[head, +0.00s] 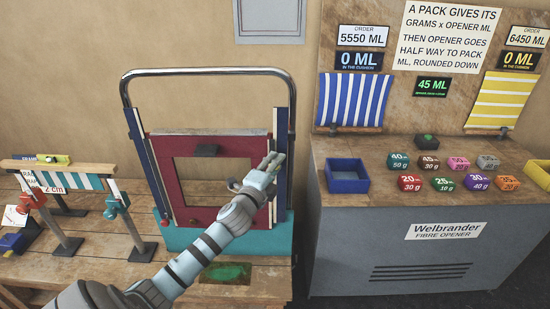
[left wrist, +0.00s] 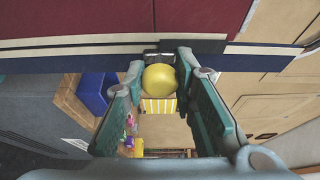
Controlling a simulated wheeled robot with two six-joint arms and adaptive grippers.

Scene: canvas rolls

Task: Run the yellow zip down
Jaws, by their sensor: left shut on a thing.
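A maroon panel (head: 160,165) with a window stands in a chrome-railed frame, with a dark blue and white strip (head: 283,195) down its right side. My left gripper (head: 271,162) is at the upper part of that right strip, its fingers hiding what they hold in the head view. In the left wrist view a round yellow zip pull (left wrist: 159,77) sits between the two fingers, against the dark and white strips, and the gripper is shut on it. A small red pull (head: 165,222) shows low on the left strip. My right gripper is not in view.
The teal base (head: 265,240) stands on a wooden table beside a trestle with a striped cloth (head: 75,181). To the right is a grey counter (head: 350,215) with a blue bin (head: 347,178) and several coloured packs. Striped blue and yellow cushions hang behind it.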

